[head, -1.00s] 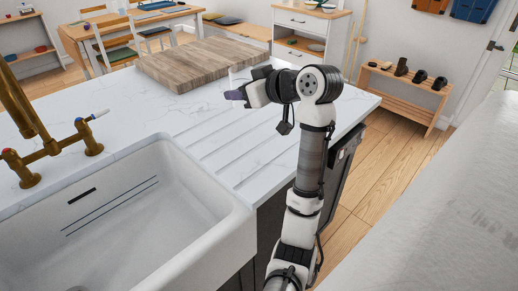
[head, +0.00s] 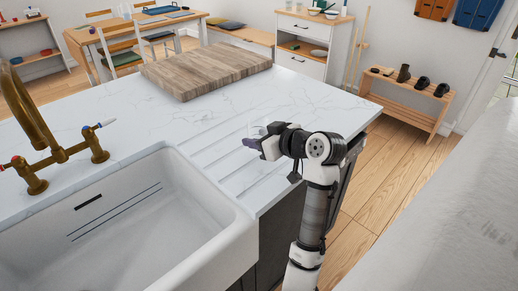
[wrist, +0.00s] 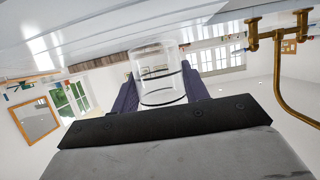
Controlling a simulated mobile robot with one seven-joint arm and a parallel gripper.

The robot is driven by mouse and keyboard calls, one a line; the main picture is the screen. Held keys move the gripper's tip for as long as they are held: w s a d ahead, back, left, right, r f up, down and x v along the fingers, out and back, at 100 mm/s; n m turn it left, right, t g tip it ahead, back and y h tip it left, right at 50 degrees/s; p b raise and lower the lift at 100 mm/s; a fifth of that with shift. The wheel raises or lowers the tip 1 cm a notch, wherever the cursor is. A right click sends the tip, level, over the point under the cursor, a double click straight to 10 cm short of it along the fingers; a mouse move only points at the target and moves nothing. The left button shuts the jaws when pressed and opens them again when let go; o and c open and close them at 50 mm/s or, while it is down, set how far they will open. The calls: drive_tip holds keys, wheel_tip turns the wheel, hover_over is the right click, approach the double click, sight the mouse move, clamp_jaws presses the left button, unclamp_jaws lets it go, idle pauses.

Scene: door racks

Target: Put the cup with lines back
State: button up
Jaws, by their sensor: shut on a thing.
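The cup with lines (wrist: 157,72) is clear, with thin dark bands around it. In the wrist view it sits between the purple fingers of my gripper (wrist: 160,93), which is shut on it. In the head view my gripper (head: 252,143) is above the grooved part of the white counter (head: 215,122), right of the sink. The cup is only faintly visible there (head: 257,130). I cannot tell whether it touches the counter.
A white sink (head: 150,210) with a brass tap (head: 45,150) is at the left. A wooden board (head: 205,68) lies at the counter's back. A low wooden rack (head: 410,97) with dark items stands on the floor at the back right. The counter between board and gripper is clear.

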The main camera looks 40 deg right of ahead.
drive_tip(key=shift+f+p, duration=0.35)
drive_tip(key=shift+f, duration=2)
drive_tip(key=shift+f, duration=0.15)
drive_tip(key=o, duration=1.1)
drive_tip(key=shift+s+r, duration=0.2)
drive_tip(key=shift+s, duration=0.1)
drive_tip(key=b+v, duration=0.3)
drive_tip(key=v, duration=0.8)
drive_tip(key=shift+s+r+b, duration=0.1)
drive_tip(key=shift+s+b, duration=0.1)
drive_tip(key=shift+b, duration=0.1)
